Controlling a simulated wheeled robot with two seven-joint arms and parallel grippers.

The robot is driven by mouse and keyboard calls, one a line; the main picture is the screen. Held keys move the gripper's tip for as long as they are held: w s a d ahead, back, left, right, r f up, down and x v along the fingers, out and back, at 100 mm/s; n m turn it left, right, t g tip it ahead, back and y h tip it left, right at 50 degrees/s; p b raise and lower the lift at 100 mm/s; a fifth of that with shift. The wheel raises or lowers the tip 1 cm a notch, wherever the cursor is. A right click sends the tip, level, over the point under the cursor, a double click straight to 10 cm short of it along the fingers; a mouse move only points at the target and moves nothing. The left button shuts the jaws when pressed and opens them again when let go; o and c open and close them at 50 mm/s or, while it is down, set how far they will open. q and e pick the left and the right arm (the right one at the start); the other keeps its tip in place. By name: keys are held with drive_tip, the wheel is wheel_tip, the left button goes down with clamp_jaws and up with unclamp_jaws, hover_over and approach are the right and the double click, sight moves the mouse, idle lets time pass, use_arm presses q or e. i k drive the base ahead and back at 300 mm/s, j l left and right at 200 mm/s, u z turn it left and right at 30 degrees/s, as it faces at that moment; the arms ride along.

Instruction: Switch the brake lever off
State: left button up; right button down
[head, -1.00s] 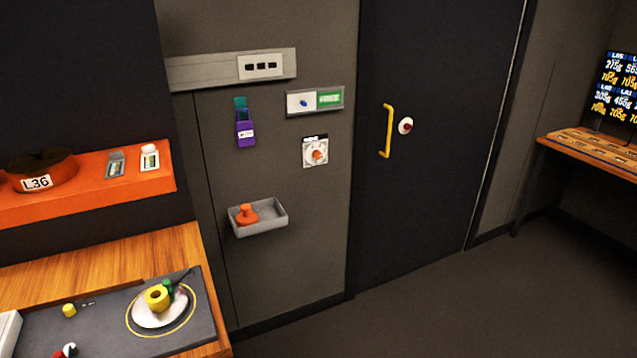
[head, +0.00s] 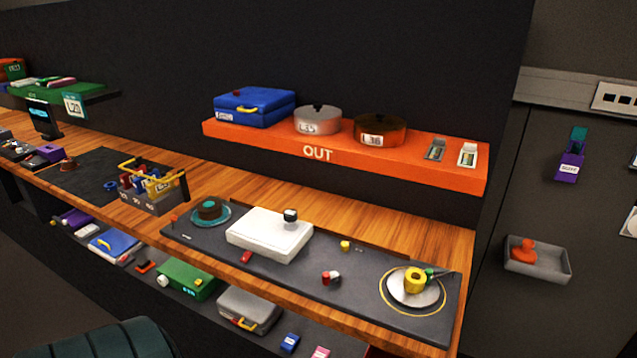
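A dark control panel mat (head: 345,285) lies on the wooden bench. On it stands a white box (head: 268,235) with a dark knob or ball (head: 290,215) on top. At its right end a yellow cylinder (head: 414,279) sits on a pale round plate, with a green and black handle-like part (head: 437,272) sticking out to the right. A small red, white and black piece (head: 331,278) lies nearer the middle. I cannot tell which part is the brake lever or its position. Neither of my grippers is in view.
An orange OUT shelf (head: 318,153) above the bench holds a blue case (head: 254,105) and two lidded pots. A grey caddy (head: 154,200) stands left of the panel. A lower shelf carries several cases. A wall tray (head: 537,262) hangs at right.

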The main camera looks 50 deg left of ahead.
sight(173, 218)
drive_tip(key=u, duration=1.6)
